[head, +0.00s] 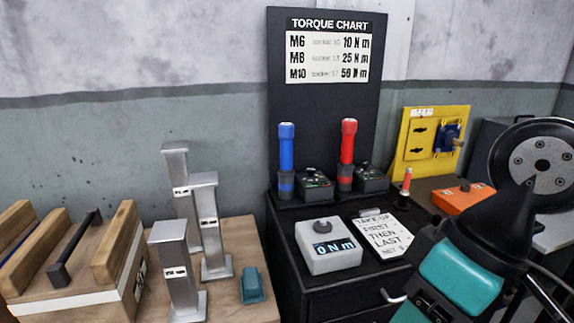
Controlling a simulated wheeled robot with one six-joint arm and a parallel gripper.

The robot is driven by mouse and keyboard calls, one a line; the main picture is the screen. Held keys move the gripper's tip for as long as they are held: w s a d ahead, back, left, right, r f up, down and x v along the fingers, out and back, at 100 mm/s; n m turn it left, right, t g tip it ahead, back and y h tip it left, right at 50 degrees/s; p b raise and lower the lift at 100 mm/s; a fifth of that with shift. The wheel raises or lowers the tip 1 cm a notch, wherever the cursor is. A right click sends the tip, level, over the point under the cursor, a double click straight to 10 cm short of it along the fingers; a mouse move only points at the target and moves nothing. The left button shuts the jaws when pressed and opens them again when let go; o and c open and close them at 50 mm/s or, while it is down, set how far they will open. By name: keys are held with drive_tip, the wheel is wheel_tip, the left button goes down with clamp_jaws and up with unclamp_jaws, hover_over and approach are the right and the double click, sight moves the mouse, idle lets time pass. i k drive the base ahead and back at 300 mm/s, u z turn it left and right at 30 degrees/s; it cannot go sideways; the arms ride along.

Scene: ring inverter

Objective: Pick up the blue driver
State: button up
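The blue driver (286,148) stands upright on the black cabinet (300,232), in front of the dark torque chart board. It has a blue handle and a dark lower part with a blue band. A red driver (348,148) of like shape stands upright to its right. A small dark unit with knobs (315,182) sits beside the blue driver's base. Only part of my arm shows at the lower right, apart from the blue driver in the picture.
A grey box reading 0 Nm (331,246) and a printed card (383,235) lie on the cabinet in front of the drivers. Metal posts (210,225) and a wooden crate (75,295) stand at left. A yellow panel (428,143) and orange box (463,197) are at right.

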sight(286, 130)
drive_tip(key=z, duration=0.05)
drive_tip(key=k, duration=0.65)
drive_tip(key=u, duration=0.9)
drive_tip(key=i, duration=0.7)
drive_tip(key=u, duration=0.5)
drive_tip(key=i, duration=0.75)
drive_tip(key=z, duration=0.3)
